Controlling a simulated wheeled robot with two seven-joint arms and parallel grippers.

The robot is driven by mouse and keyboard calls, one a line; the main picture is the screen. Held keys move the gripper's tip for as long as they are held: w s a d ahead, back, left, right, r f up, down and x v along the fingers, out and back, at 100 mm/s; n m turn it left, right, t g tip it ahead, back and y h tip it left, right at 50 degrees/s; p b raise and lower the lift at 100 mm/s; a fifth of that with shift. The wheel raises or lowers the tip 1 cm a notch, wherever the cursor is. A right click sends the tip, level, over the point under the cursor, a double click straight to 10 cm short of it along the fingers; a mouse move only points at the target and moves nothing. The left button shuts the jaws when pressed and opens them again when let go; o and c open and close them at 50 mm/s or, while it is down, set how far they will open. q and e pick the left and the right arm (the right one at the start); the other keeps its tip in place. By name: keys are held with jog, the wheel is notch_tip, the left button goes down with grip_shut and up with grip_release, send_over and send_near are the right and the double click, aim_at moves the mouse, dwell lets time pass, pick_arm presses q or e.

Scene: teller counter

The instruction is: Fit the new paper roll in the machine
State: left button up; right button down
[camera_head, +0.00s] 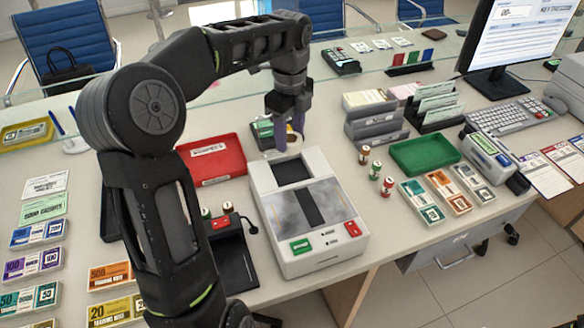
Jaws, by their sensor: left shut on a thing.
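My left gripper (287,136) points down behind the large white machine at the middle of the counter. Its fingers are shut on a small pale thing that looks like the paper roll (282,149), mostly hidden by the fingers. The white machine (345,205) has a dark opening at its back, a grey top with a dark strip, and green and red buttons in front. The held thing is just beyond its back edge; whether it touches anything cannot be told. Which device takes the roll is not clear from this view. My right gripper is not in view.
A red tray (240,163) lies left of the white machine, and a green tray (443,166) lies to its right. Several small coin rolls (375,170) stand between the machine and the green tray. Banknote bundles lie at the far left and right. A glass screen runs along the back.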

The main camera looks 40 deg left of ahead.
aim_at(290, 138)
pick_arm(q)
notch_tip(290, 138, down, 5)
jog(key=shift+f, duration=0.15)
jog(key=shift+f, duration=1.9)
jog(key=shift+f, duration=0.15)
jog(key=o, duration=1.1)
notch_tip(290, 138, up, 12)
jog(key=shift+r+p, duration=0.2)
jog(key=shift+p, duration=0.1)
